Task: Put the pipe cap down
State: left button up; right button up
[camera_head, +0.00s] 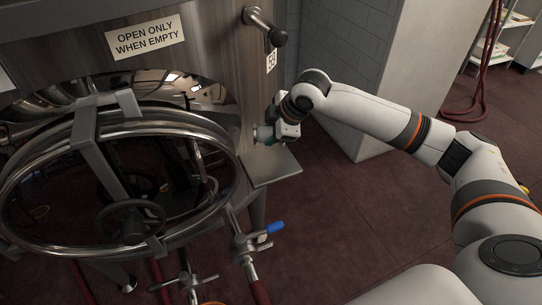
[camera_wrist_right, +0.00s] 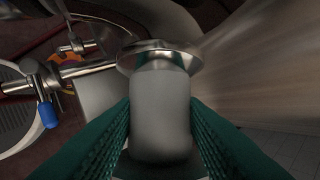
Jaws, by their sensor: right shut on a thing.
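My right gripper (camera_head: 268,132) is beside the tank front, just above a small grey metal shelf (camera_head: 275,167). In the right wrist view its two green ribbed fingers (camera_wrist_right: 160,125) are shut on the pipe cap (camera_wrist_right: 160,105). The cap is a smooth grey cylinder with a wider shiny metal flange at its far end. In the head view the cap is mostly hidden by the gripper and too small to make out. I cannot tell whether the cap touches the shelf. My left gripper is not in view.
A large round tank door (camera_head: 118,190) with a handwheel stands open-looking left of the shelf. Below the shelf is a pipe valve with a blue handle (camera_head: 276,227), also in the right wrist view (camera_wrist_right: 43,114). A tap-like fitting (camera_head: 265,24) juts out above.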

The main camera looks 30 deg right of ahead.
notch_tip(320, 180, down, 7)
jog(key=shift+r, duration=0.1)
dwell(0.4)
jog(key=o, duration=1.1)
jog(key=v, duration=1.2)
